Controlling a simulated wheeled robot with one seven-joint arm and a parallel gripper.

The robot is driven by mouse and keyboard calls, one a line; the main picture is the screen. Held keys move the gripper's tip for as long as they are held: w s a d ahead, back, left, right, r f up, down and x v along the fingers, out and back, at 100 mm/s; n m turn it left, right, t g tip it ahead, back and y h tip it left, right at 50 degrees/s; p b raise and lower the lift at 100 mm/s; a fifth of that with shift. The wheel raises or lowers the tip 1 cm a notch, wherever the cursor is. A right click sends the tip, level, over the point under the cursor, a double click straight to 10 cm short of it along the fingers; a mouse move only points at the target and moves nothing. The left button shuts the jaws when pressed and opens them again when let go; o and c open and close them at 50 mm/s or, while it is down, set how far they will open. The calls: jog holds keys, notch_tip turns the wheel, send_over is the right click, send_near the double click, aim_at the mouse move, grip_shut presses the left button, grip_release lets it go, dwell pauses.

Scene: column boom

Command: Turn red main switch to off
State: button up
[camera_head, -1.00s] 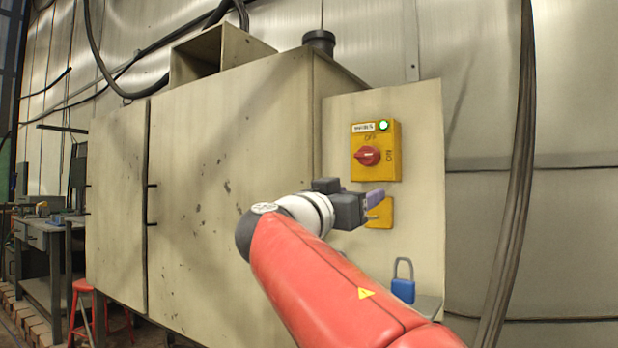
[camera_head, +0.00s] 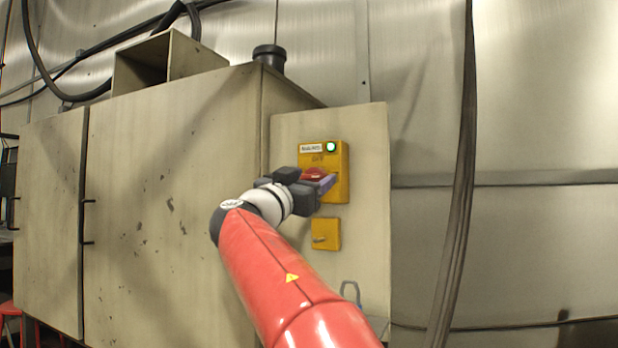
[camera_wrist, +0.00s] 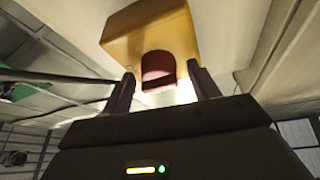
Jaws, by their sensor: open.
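The red main switch (camera_head: 315,174) is a rotary knob on a yellow box (camera_head: 342,165) on the beige panel. My gripper (camera_head: 324,184) is at the switch and hides part of it. In the wrist view the red knob (camera_wrist: 158,66) sits between the open fingers of my gripper (camera_wrist: 161,76), with a visible gap on each side. The fingers are not seen gripping it. A green lamp (camera_head: 330,147) on the box is lit. The OFF mark shows above the knob; the ON mark is hidden, and I cannot tell the knob's exact angle.
A smaller yellow plate (camera_head: 325,228) with a metal pin is below the box. A padlock's shackle (camera_head: 350,290) shows lower down, its body hidden behind my arm. The large beige cabinet (camera_head: 180,190) stands left. A thick cable (camera_head: 462,180) hangs right.

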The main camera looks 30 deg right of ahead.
jog(key=c, duration=0.9)
jog(key=shift+c, duration=0.2)
